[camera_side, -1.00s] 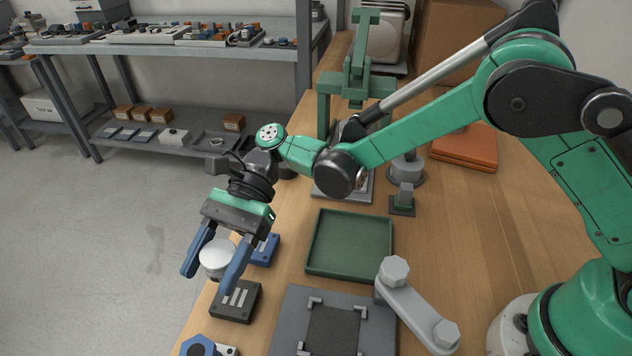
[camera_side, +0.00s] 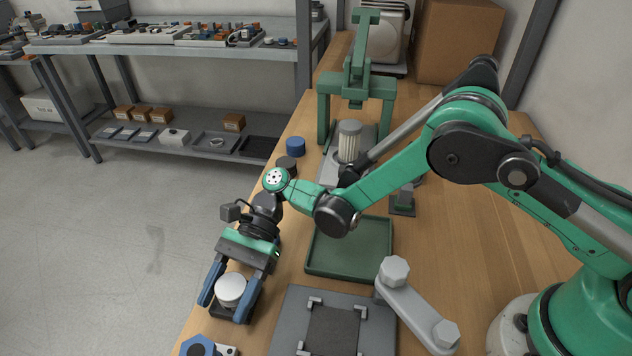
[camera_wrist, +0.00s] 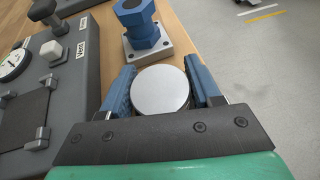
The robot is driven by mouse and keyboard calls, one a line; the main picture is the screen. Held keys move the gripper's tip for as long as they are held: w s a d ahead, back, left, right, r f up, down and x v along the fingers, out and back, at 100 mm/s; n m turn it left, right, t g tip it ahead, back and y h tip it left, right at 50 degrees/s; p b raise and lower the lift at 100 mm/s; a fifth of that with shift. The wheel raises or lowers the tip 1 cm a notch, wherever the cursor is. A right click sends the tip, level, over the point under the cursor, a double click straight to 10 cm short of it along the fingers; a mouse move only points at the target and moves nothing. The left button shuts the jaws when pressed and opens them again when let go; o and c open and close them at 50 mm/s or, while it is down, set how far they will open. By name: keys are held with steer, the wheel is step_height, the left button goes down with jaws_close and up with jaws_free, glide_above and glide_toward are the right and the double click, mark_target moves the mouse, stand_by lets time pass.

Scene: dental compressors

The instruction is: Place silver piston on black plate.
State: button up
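The silver piston (camera_side: 231,289), a short cylinder with a pale round top, sits between the two blue fingers of my gripper (camera_side: 228,298). In the wrist view the piston (camera_wrist: 160,90) fills the gap between the fingers (camera_wrist: 160,92), which press on its left and right sides. In the side view it appears directly over a small black plate (camera_side: 219,312), mostly hidden by the piston and fingers. I cannot tell whether the piston touches the plate. The piston's lower part is hidden.
A blue hexagonal part (camera_wrist: 143,33) on a light square base stands just ahead of the fingers in the wrist view. A grey fixture (camera_side: 285,325) with a dark square centre lies to the right. A green tray (camera_side: 350,262) is behind it. The bench edge is close on the left.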

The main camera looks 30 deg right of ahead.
steer(key=o, duration=0.3)
steer(key=shift+r, duration=0.1)
steer(key=v, duration=1.2)
steer(key=shift+r, duration=0.1)
steer(key=d+r+n+t+h, duration=0.3)
steer(key=d+r+t+h, duration=0.1)
steer(key=d+r+t, duration=0.35)
steer(key=shift+s+d+r+n+t+h, duration=0.1)
steer(key=shift+s+d+n+t+h, duration=1.25)
steer(key=shift+d, duration=0.65)
steer(key=shift+s+d+n+t+h, duration=1.1)
steer(key=shift+s+d+n, duration=0.45)
steer(key=shift+d, duration=0.4)
steer(key=shift+s+d+n+t+h, duration=1.2)
steer(key=shift+s+d, duration=0.4)
steer(key=shift+d, duration=0.4)
